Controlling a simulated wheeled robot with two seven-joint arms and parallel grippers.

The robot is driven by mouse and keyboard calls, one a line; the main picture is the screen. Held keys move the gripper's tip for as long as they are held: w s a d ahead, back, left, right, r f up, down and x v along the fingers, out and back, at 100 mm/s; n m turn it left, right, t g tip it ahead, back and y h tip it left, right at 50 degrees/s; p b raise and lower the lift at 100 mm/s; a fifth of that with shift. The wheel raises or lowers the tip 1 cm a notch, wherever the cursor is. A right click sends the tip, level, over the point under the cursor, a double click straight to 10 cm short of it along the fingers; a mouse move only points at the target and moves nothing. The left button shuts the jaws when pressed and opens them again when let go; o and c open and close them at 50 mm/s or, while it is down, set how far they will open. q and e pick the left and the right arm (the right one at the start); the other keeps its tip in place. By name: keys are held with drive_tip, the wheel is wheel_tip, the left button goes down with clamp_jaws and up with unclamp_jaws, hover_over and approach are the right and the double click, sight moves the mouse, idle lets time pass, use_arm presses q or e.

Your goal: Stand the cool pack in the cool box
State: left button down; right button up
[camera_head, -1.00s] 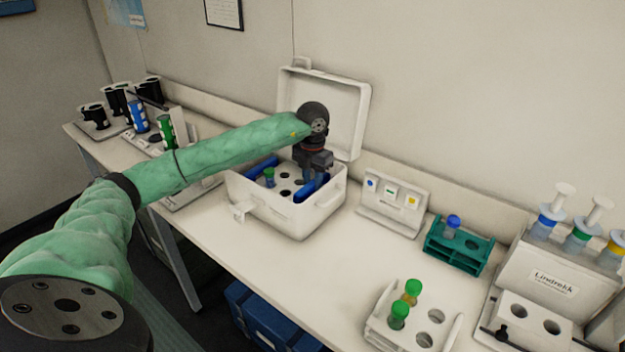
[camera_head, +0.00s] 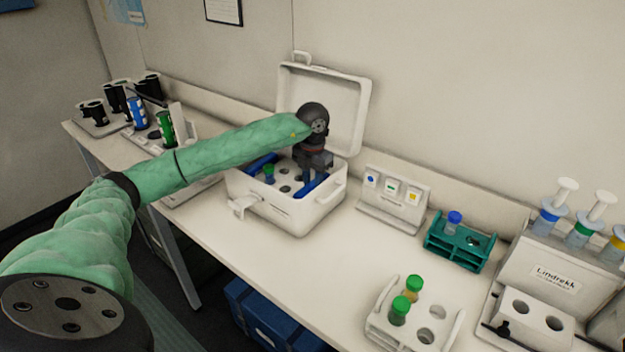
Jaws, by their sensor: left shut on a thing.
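The white cool box (camera_head: 293,217) stands on the bench with its lid (camera_head: 335,100) raised at the back. My right gripper is out of view.
A labelled holder (camera_head: 392,200), a teal rack (camera_head: 455,248) with a blue-capped tube and a white rack (camera_head: 420,325) with green-capped tubes stand to the right. Dark cups (camera_head: 94,112) and coloured bottles (camera_head: 138,113) stand at the left. Bench front is clear before the box.

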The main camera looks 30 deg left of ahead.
use_arm(q)
drive_tip(key=shift+f+b, duration=0.35)
drive_tip(key=shift+f, duration=0.25)
idle(0.5)
drive_tip(key=c, duration=1.1)
unclamp_jaws()
drive_tip(key=shift+o, duration=0.2)
drive_tip(key=shift+r+p, duration=1.4)
drive_tip(key=shift+r, duration=3.3)
